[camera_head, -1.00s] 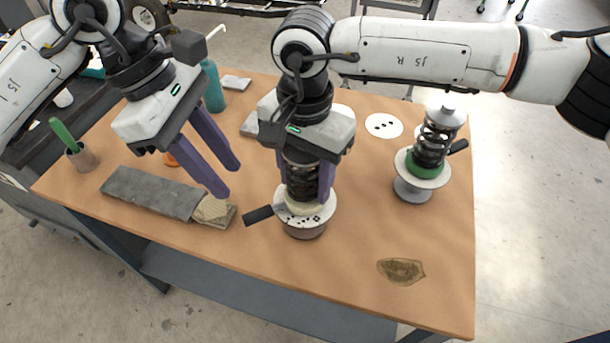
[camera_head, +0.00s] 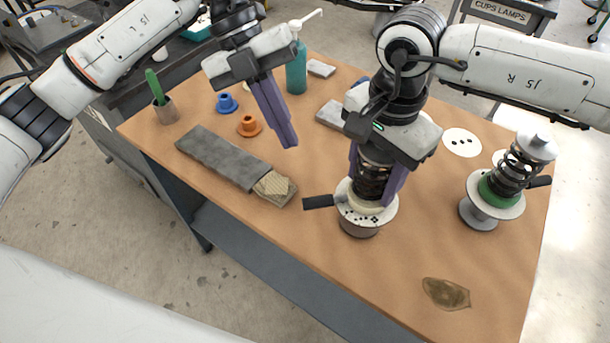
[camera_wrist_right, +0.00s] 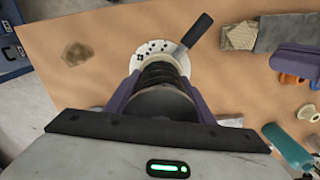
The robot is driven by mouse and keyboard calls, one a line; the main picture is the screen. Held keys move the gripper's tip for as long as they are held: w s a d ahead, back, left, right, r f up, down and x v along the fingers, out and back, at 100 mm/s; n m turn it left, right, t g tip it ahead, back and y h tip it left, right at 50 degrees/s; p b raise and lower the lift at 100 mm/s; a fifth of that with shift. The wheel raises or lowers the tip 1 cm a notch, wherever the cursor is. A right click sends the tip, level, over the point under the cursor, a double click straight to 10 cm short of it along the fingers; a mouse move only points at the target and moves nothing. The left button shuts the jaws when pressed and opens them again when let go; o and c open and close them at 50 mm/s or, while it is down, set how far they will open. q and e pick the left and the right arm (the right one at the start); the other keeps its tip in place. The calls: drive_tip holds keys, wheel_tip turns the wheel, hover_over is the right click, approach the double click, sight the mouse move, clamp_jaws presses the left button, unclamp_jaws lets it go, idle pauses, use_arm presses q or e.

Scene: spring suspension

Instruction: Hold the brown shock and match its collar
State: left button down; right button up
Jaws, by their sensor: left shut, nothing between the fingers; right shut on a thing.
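My right gripper (camera_head: 376,188) is shut around a dark-sprung shock (camera_head: 371,180), which stands upright on a round white plate (camera_head: 345,212) with black dots and a black handle. A cream collar (camera_head: 366,206) shows at its foot. In the right wrist view the spring (camera_wrist_right: 160,72) sits between the purple fingers; its brown tint is hard to tell. My left gripper (camera_head: 289,143) is shut and empty above the table, left of that shock. A blue collar (camera_head: 227,104) and an orange collar (camera_head: 249,126) lie loose at the back left.
A second shock (camera_head: 515,170) with a green collar (camera_head: 499,192) stands on a stand at the right. A grey slab (camera_head: 220,158), teal bottle (camera_head: 296,72), pot (camera_head: 166,111) and dotted white disc (camera_head: 461,142) lie around.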

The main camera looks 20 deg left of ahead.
use_arm(q)
drive_tip(key=w+a+f+n+h, duration=0.2)
drive_tip(key=w+a+n, duration=0.1)
drive_tip(key=n, duration=1.6)
use_arm(e)
drive_tip(key=shift+r, duration=0.1)
use_arm(q)
drive_tip(key=s+d+f, duration=0.5)
drive_tip(key=d+f, duration=0.1)
drive_tip(key=d, duration=0.1)
drive_tip(key=shift+s+d+f+g, duration=0.15)
drive_tip(key=shift+s+g, duration=0.15)
drive_tip(key=shift+s, duration=0.1)
drive_tip(key=shift+s, duration=0.1)
